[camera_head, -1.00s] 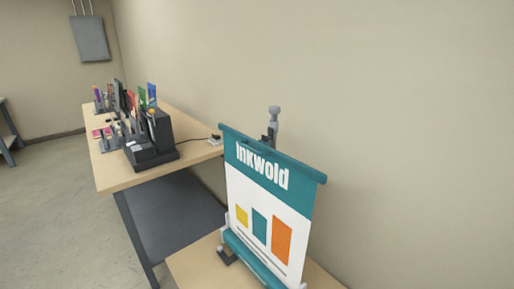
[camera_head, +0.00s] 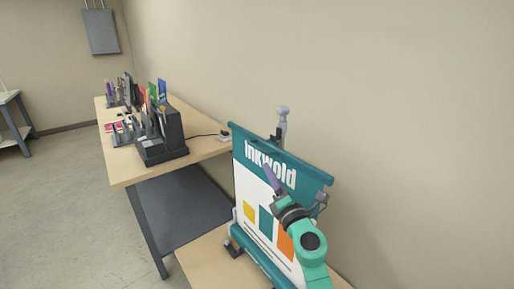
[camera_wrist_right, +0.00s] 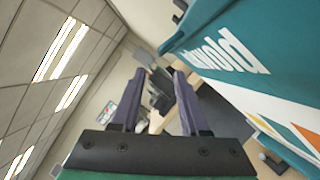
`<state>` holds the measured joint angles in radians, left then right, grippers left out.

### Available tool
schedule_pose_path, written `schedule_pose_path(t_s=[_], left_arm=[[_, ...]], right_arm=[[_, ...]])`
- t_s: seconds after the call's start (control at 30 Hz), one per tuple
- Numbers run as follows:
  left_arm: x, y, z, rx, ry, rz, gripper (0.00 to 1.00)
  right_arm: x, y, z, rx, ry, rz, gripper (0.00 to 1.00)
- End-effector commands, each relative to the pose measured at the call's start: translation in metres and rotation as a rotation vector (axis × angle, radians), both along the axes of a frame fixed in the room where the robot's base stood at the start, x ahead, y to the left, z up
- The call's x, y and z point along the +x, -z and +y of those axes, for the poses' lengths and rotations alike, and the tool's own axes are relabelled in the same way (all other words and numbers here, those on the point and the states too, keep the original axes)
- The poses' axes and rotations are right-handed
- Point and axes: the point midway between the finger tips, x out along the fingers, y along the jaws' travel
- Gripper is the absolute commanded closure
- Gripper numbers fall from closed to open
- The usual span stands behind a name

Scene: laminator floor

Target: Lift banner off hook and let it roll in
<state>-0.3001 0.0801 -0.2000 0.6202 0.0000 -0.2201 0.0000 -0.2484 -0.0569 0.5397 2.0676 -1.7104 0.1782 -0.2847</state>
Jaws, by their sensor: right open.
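The banner (camera_head: 262,200) stands extended on the near table, white with teal bands, "Inkwold" lettering and coloured blocks. Its teal top bar (camera_head: 300,165) sits at the grey post with the hook (camera_head: 281,125), behind it; the hook contact is hidden. The banner's lower end meets a teal base (camera_head: 255,262). My right gripper (camera_head: 270,175) is in front of the banner's face, below the top bar, apparently not holding it. In the right wrist view its two purple fingers (camera_wrist_right: 160,78) are apart and empty, with the banner (camera_wrist_right: 235,75) to the right. My left gripper is out of view.
A long wooden table (camera_head: 200,150) runs behind to the left, bearing a dark box-like machine (camera_head: 165,140) and several racks of items. A grey wall panel (camera_head: 101,32) hangs at the back. The wall is close behind the banner; floor at left is clear.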

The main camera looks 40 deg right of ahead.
Motion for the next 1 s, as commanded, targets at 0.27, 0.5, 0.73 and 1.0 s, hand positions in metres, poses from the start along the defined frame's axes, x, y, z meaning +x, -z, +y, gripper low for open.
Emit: schedule_pose_path(t_s=[0.27,0.5,0.73,1.0], left_arm=[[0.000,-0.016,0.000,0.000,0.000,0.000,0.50],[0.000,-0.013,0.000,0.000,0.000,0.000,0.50],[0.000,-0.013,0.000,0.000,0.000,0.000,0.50],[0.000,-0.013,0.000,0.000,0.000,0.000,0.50]], right_arm=[[0.069,-0.020,-0.024,0.003,0.000,-0.006,0.55],[0.110,-0.025,-0.039,0.004,-0.001,-0.003,0.55],[0.116,-0.026,-0.041,0.005,-0.001,-0.001,0.55],[0.115,-0.026,-0.040,0.005,-0.001,-0.002,1.00]])
